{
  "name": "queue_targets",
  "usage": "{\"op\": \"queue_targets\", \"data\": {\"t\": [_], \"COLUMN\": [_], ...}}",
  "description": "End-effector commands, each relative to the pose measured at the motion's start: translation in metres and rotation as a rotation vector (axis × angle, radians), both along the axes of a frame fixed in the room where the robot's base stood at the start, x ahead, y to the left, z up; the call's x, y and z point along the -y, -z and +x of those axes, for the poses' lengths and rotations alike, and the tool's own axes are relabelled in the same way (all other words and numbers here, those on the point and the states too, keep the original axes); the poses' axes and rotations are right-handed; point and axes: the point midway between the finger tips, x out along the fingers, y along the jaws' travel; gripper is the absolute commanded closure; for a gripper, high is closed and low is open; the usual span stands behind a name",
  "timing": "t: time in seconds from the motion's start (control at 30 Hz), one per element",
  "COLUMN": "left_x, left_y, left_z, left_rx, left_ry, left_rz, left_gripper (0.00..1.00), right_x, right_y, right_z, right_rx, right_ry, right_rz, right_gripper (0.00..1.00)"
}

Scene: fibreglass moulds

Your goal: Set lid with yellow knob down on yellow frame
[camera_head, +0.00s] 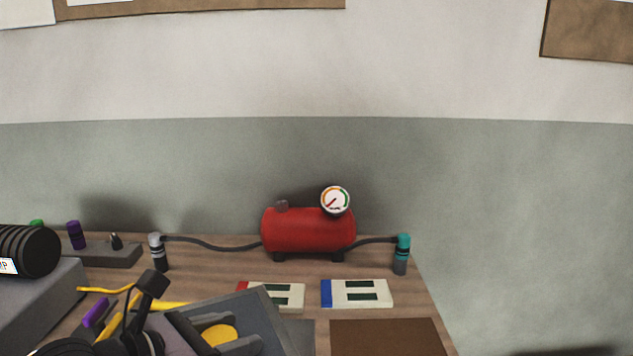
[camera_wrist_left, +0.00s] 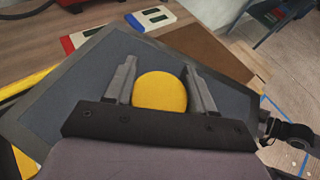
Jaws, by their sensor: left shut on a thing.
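The lid is a dark grey plate (camera_head: 262,312) with a round yellow knob (camera_head: 221,334). It also fills the middle of the left wrist view (camera_wrist_left: 95,75), where its knob (camera_wrist_left: 160,92) stands between the fingers. My left gripper (camera_head: 248,332) is shut on the knob, a finger on each side. Yellow strips, which look like parts of the yellow frame (camera_head: 172,305), show past the lid's edge; one is also in the left wrist view (camera_wrist_left: 28,82). The lid and gripper hide the rest. I cannot tell whether lid and frame touch. My right gripper is not in view.
A red tank (camera_head: 305,230) with a gauge stands at the back, hoses running to a white-capped cylinder (camera_head: 158,252) and a teal-capped one (camera_head: 402,254). Two pale cards (camera_head: 358,293) and a brown board (camera_head: 388,338) lie at right. A grey block (camera_head: 40,300) with a black cylinder (camera_head: 25,250) stands left.

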Motion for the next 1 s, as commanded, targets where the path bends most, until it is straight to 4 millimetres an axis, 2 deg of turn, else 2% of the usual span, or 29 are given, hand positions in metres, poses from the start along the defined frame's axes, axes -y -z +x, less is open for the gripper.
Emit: {"op": "queue_targets", "data": {"t": [0.03,0.2,0.4,0.6,0.77,1.0], "left_x": [-0.013,-0.05,-0.081,-0.094,-0.096,-0.096], "left_y": [0.008,0.026,0.04,0.045,0.044,0.028], "left_z": [-0.004,-0.015,-0.028,-0.034,-0.034,-0.034], "left_rx": [-0.002,-0.001,0.002,0.004,0.006,0.006], "left_ry": [-0.032,-0.123,-0.195,-0.226,-0.228,-0.227], "left_rz": [0.001,0.0,0.001,-0.003,-0.002,-0.002], "left_gripper": [0.94,0.94,0.94,0.94,0.94,0.94], "right_x": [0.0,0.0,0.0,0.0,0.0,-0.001], "right_y": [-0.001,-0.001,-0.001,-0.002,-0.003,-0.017], "right_z": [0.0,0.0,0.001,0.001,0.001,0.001], "right_rx": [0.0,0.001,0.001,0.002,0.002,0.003], "right_ry": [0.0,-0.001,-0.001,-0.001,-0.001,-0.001], "right_rz": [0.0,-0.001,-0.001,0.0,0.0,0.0], "right_gripper": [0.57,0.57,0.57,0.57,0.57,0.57]}}
